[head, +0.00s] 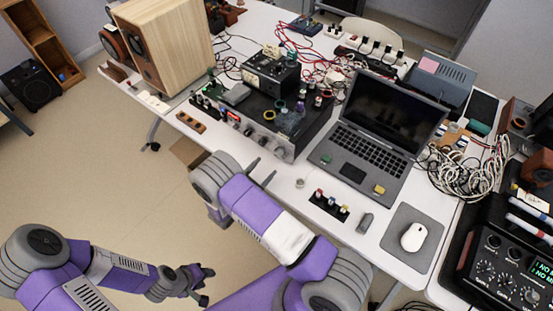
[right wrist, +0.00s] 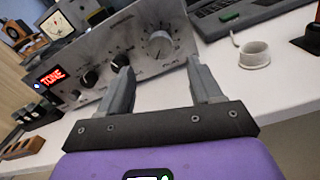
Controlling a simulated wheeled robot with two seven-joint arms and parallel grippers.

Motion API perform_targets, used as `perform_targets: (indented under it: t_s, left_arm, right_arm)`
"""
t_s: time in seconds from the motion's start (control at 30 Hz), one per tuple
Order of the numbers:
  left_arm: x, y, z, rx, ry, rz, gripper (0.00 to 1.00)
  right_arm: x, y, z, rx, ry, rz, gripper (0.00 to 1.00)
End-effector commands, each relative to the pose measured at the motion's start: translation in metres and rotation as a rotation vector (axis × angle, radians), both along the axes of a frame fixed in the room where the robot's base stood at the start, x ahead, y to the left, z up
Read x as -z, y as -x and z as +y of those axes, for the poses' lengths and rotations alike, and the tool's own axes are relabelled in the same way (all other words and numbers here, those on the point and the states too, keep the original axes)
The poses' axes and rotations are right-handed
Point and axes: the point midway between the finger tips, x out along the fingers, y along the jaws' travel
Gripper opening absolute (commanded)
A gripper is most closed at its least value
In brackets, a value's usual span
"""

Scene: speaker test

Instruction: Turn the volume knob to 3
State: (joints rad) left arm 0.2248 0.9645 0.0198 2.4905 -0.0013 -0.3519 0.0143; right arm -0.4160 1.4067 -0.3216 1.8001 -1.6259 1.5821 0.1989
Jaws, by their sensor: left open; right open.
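A grey amplifier with a silver front panel (head: 282,153) stands on the table near its front edge. The right wrist view shows a large silver knob (right wrist: 159,44) with a scale around it, and two smaller black knobs (right wrist: 118,62) to its left. I cannot read which one is the volume knob or its setting. My right gripper (head: 261,172) is open and empty in front of the panel. In the right wrist view its fingertips (right wrist: 158,74) point at the panel, with the silver knob seen between them, apart from both. My left gripper (head: 207,285) is open and empty, low over the floor.
A red lit display (right wrist: 52,76) reads "TONE" on the panel's left. A laptop (head: 375,150) stands right of the amplifier. A small white ring-like thing (right wrist: 255,53) lies right of my right gripper. A wooden speaker (head: 180,45) stands behind left.

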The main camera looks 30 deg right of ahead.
Motion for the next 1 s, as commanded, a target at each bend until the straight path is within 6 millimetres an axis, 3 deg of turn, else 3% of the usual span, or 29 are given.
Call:
perform_targets:
  t_s: [0.4, 0.8, 1.0]
  left_arm:
    - [0.003, 0.0, 0.0, 0.0, 0.0, 0.0, 0.43]
    - [0.003, 0.0, 0.0, 0.0, 0.0, 0.0, 0.43]
    - [0.003, 0.0, 0.0, 0.0, 0.0, 0.0, 0.43]
  right_arm:
    - [0.0, -0.022, -0.057, 0.006, -0.002, 0.002, 0.65]
    - [0.0, -0.026, -0.065, 0.004, -0.002, 0.003, 0.65]
    - [0.0, -0.026, -0.065, 0.004, -0.002, 0.003, 0.34]
